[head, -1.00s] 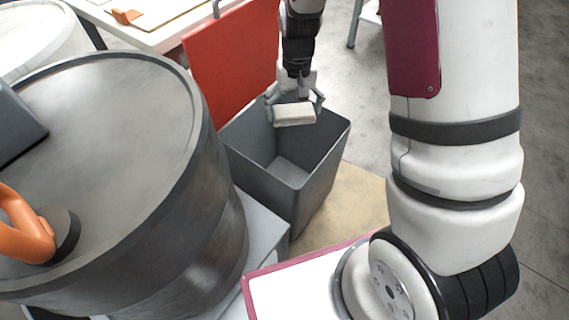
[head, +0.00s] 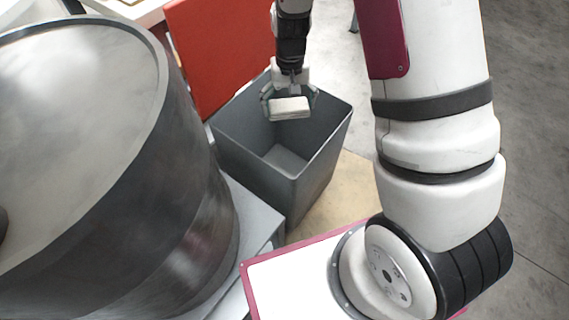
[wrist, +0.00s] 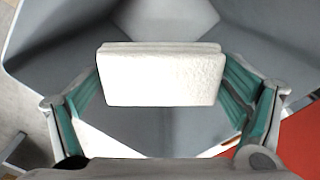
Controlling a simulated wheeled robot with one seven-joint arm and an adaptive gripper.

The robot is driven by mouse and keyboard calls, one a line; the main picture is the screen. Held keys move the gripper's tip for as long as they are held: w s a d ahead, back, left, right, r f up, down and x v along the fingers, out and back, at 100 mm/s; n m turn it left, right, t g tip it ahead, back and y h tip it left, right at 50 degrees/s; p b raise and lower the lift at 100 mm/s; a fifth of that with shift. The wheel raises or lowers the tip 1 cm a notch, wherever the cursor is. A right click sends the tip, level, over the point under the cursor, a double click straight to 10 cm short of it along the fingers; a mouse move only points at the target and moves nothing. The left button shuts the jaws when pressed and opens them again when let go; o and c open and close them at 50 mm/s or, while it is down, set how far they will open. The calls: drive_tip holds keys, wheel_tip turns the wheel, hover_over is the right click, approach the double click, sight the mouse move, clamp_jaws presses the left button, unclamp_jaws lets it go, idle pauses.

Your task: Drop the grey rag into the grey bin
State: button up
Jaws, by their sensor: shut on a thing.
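My gripper (head: 289,101) is shut on a folded, pale, off-white rag (head: 290,109), with one finger on each side of it. In the wrist view the rag (wrist: 162,76) sits between the two green-padded fingers and looks like a thick folded block. The grey bin (head: 318,166) is open at the top. The gripper and rag are over its opening, towards the back, and the inside shows beneath them. In the wrist view the bin's grey walls (wrist: 60,40) surround the rag. The exact height of the rag against the rim is hard to tell.
A large dark drum (head: 150,170) with a grey top stands left of the bin. A red panel (head: 222,55) stands behind the bin. A grey box-like surface (head: 255,225) lies between drum and bin. Bare floor (head: 535,150) lies to the right.

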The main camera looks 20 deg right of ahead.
drive_tip(key=shift+f, duration=0.45)
drive_tip(key=o, duration=0.9)
drive_tip(key=shift+o, duration=0.2)
drive_tip(key=shift+r, duration=0.15)
wheel_tip(320, 180, up, 12)
